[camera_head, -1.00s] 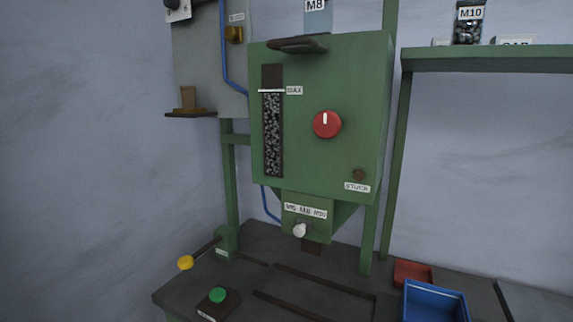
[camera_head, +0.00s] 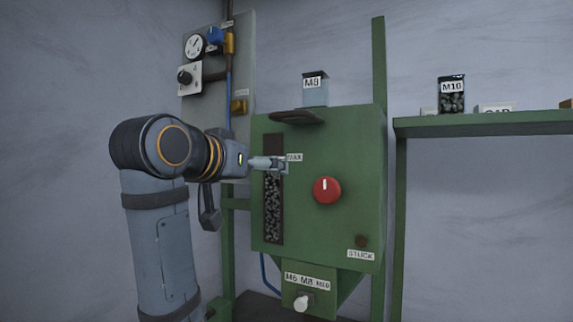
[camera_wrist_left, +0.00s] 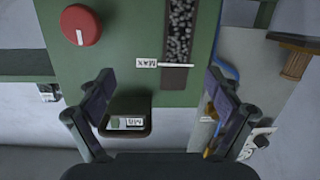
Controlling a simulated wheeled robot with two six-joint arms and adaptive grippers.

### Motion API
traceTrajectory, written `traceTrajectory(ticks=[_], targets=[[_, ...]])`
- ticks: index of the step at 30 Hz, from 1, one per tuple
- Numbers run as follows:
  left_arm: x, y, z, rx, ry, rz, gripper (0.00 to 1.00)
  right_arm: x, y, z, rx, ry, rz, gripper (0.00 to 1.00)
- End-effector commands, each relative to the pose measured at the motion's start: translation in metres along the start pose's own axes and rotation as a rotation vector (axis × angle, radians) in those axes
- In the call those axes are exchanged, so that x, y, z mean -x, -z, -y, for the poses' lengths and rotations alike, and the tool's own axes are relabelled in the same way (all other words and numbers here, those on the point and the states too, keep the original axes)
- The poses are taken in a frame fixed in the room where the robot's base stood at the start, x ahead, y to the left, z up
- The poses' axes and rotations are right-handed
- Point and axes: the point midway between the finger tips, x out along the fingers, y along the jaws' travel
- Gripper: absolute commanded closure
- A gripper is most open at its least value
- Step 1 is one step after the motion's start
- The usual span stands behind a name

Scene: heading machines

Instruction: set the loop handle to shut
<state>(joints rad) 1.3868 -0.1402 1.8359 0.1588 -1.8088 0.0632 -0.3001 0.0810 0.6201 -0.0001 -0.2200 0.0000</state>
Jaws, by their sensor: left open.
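A dark loop-shaped handle (camera_head: 297,117) juts from the top front of the green machine (camera_head: 350,150). In the wrist view, which is turned over, the handle (camera_wrist_left: 148,118) shows as a dark frame with the M8 label visible through its opening. My left gripper (camera_head: 284,164) is in front of the machine near the MAX label, lower than the handle in the head view. In the wrist view the left gripper (camera_wrist_left: 160,82) is open and empty, its fingers wide apart, with the handle between them, nearer the left-hand finger. My right gripper is not in view.
A red knob (camera_head: 327,190) is on the machine front, right of the gripper. A box labelled M8 (camera_head: 315,92) stands behind the handle. A gauge (camera_head: 194,46), a blue valve lever (camera_head: 215,36) and pipes are at upper left. A green shelf (camera_head: 480,124) is at right.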

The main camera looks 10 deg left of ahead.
Motion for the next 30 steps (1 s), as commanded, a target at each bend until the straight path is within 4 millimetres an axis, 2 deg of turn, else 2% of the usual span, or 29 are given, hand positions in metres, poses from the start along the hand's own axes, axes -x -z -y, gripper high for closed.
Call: traceTrajectory(ticks=[1,3,6,10,14,16,24,30], targets=[[0.026,0.031,-0.016,-0.024,-0.018,-0.051,0.08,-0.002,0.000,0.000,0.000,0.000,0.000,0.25],[0.055,0.059,-0.033,-0.049,-0.037,-0.099,0.08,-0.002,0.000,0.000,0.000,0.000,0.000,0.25],[0.080,0.080,-0.047,-0.071,-0.052,-0.137,0.08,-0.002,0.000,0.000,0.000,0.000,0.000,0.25],[0.090,0.087,-0.052,-0.080,-0.056,-0.149,0.08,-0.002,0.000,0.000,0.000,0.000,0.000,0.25],[0.083,0.089,-0.052,-0.079,-0.056,-0.147,0.08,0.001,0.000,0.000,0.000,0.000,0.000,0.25],[0.074,0.091,-0.053,-0.079,-0.056,-0.146,0.08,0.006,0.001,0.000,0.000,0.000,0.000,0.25],[0.017,0.101,-0.057,-0.077,-0.057,-0.145,0.08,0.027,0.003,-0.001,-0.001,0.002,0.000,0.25],[-0.009,0.104,-0.058,-0.079,-0.056,-0.148,0.08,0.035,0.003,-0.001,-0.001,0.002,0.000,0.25]])
